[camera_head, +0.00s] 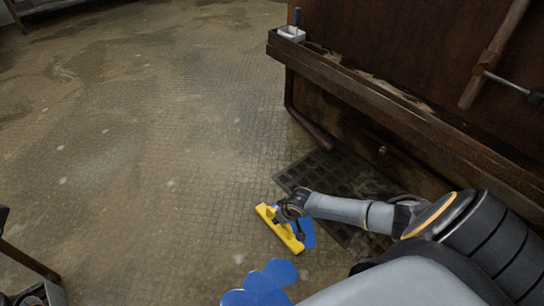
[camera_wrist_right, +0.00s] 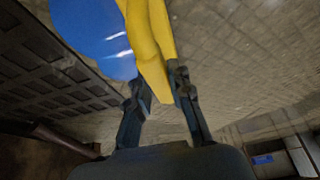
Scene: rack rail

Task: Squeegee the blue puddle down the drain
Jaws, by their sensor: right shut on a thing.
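A yellow squeegee (camera_head: 280,229) is on the floor in the head view, next to the drain grate. My right gripper (camera_head: 291,207) is shut on the squeegee, which shows as a yellow bar (camera_wrist_right: 148,35) between the fingers (camera_wrist_right: 162,92) in the right wrist view. Blue puddle liquid lies in two patches in the head view: one (camera_head: 308,235) between the squeegee and the grate, and a larger one (camera_head: 262,284) at the bottom, partly cut off by my body. The dark drain grate (camera_head: 318,170) lies along the bench base, partly covered by my arm. My left gripper is not in view.
A wooden bench (camera_head: 400,120) stands at the right, with a white container (camera_head: 291,34) on its ledge and a wooden-handled tool (camera_head: 490,60) above. A stick (camera_head: 311,130) lies near the bench's foot. The tiled floor (camera_head: 150,130) at left is open.

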